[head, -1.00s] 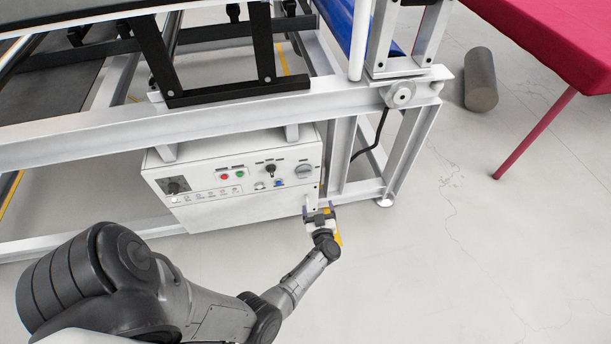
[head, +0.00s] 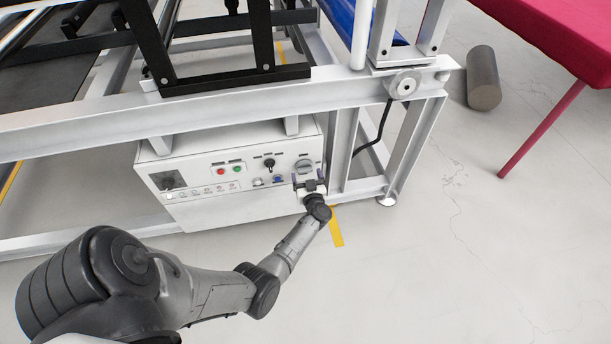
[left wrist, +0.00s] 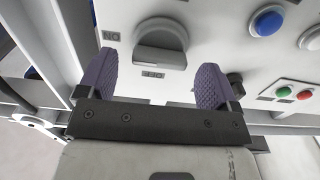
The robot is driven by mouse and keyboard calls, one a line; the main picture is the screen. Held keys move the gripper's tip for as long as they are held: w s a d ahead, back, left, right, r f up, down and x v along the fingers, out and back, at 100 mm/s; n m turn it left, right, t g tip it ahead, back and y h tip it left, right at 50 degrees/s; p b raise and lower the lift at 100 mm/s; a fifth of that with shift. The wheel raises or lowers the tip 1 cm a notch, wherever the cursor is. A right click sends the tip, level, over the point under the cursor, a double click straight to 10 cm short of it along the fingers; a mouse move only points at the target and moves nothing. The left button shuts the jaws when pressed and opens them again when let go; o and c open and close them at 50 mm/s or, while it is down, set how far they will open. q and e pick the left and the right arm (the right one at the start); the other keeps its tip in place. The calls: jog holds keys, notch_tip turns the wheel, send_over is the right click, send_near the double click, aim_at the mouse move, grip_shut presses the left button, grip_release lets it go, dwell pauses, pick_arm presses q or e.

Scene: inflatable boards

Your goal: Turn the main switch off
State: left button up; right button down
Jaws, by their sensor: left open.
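The main switch is a grey rotary knob at the right end of the white control box's front panel (head: 305,165). In the left wrist view the knob (left wrist: 160,45) shows close up, its raised handle running roughly sideways. An ON mark is at its left and an OFF mark below it, both upside down. My left gripper (head: 309,183) is just in front of the panel, below the knob in the head view. In the left wrist view its purple fingers (left wrist: 156,84) are open, spread wider than the knob, with nothing between them. My right gripper is not in view.
The control box (head: 225,208) hangs under a white steel frame (head: 240,108). Red and green buttons (head: 230,169), a black selector (head: 269,164) and a blue button (head: 278,179) sit left of the knob. A frame post (head: 342,150) stands close to its right.

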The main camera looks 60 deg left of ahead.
pick_arm(q)
jog(key=shift+b+x, duration=0.35)
jog(key=shift+x, duration=0.75)
jog(key=shift+c, duration=0.4)
jog(key=c, duration=0.8)
jog(key=shift+c, duration=0.2)
